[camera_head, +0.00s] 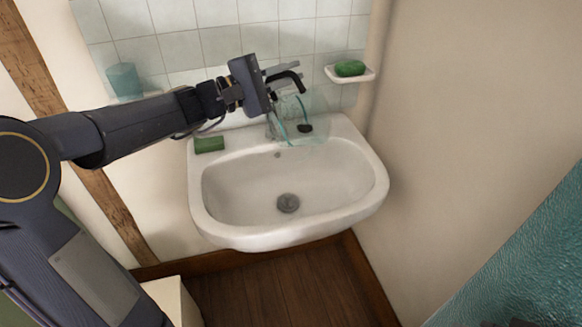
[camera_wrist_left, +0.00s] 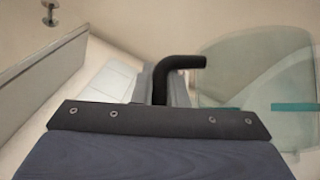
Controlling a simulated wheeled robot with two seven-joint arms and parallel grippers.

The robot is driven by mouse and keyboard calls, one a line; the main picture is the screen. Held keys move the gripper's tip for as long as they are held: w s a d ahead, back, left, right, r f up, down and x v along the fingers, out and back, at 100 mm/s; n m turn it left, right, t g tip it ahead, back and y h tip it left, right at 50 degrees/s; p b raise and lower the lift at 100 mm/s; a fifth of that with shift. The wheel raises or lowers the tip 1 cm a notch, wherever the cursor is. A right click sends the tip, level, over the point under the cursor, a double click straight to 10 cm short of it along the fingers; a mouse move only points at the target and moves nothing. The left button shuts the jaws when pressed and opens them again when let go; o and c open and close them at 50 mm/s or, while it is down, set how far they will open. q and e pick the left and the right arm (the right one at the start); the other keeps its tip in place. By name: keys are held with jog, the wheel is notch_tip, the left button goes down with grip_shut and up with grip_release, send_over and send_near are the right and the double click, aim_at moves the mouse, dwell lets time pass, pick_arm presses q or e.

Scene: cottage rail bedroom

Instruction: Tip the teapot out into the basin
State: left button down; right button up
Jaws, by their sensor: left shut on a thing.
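The teapot (camera_head: 312,103) is clear glass with a black handle and teal streaks, over the back of the white basin (camera_head: 245,238). It looks tilted, but its see-through outline makes the angle hard to judge. My left gripper (camera_head: 280,79) is shut on the teapot's black handle. In the left wrist view the bent black handle (camera_wrist_left: 188,62) comes up from between the jaws, and the glass body (camera_wrist_left: 245,70) is at the right. I see no clear stream of liquid. A dark drain (camera_head: 288,203) is in the basin's bottom. My right gripper is not in view.
A green sponge (camera_head: 209,145) lies on the basin's left back rim. A green soap (camera_head: 350,68) sits on a white wall dish (camera_head: 368,76). A teal cup (camera_head: 124,79) stands at the left by the tiles. A wall closes the right side.

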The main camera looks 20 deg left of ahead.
pick_arm(q)
jog(key=d+f+m+g+y+p, duration=0.2)
jog(key=d+m+y+p, duration=0.15)
jog(key=d, duration=0.55)
jog(key=d+f+m+g+y+p, duration=0.1)
jog(key=d+f+m+y+p, duration=0.1)
jog(key=d+p, duration=0.45)
jog(key=d+f+m+g+y+p, duration=0.1)
jog(key=d+f+m+y+p, duration=0.5)
jog(key=d+f+y+p, duration=0.4)
jog(key=shift+s+d+f+y+p, duration=0.3)
jog(key=shift+d+f+p, duration=1.6)
jog(key=shift+d+f, duration=1.7)
jog(key=shift+a+f, duration=0.25)
jog(key=shift+a, duration=0.05)
